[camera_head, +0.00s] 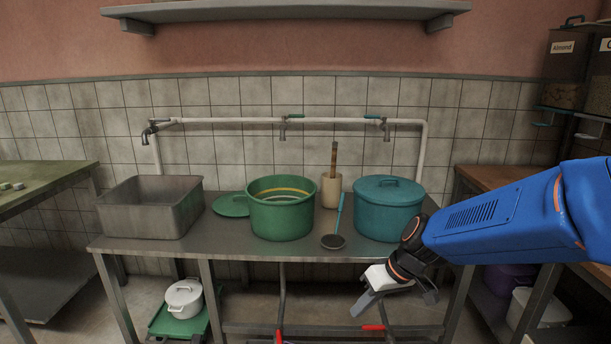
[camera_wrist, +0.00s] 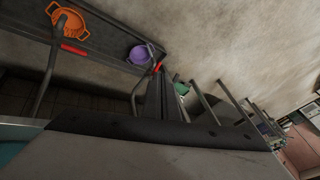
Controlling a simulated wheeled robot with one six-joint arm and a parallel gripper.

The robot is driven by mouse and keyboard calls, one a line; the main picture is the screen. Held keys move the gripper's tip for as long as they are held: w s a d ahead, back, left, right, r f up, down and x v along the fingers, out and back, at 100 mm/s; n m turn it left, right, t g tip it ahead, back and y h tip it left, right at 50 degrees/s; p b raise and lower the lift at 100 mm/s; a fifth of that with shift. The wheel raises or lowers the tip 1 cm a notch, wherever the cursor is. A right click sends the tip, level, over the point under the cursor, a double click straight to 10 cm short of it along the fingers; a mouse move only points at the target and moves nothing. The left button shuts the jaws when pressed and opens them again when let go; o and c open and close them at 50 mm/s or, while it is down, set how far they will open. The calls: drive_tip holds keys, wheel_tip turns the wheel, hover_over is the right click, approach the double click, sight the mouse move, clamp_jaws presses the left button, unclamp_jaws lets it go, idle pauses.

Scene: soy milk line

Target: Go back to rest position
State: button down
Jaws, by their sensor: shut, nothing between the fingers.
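My gripper (camera_head: 398,294) is at the end of my blue arm, in the lower right of the head view. It hangs in front of the table's front edge, below the height of the tabletop. It is shut and holds nothing. The wrist view is tilted and looks under the table, with a large grey surface of my own filling its lower part. An orange colander (camera_wrist: 68,22) and a purple bowl (camera_wrist: 141,54) show there.
The metal table (camera_head: 235,247) bears a grey basin (camera_head: 150,217), an open green pot (camera_head: 282,218), a lidded teal pot (camera_head: 388,222) and a ladle (camera_head: 333,240). A wooden counter (camera_head: 500,178) stands at the right. Pipes with taps run along the wall. Floor in front is partly clear.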

drive_tip(key=s+d+r+m+t+h, duration=0.1)
drive_tip(key=s+d+r+m+h, duration=0.1)
drive_tip(key=s+d+r, duration=0.2)
drive_tip(key=s+d+r+m+t+h, duration=0.1)
drive_tip(key=s+d+r+m+h, duration=0.2)
drive_tip(key=s+d, duration=0.8)
drive_tip(key=s, duration=0.4)
drive_tip(key=shift+s+d+r+t, duration=0.15)
drive_tip(key=shift+s+r+t, duration=0.05)
drive_tip(key=shift+r+t, duration=0.2)
idle(1.7)
drive_tip(key=c, duration=1.7)
unclamp_jaws()
drive_tip(key=shift+w, duration=0.1)
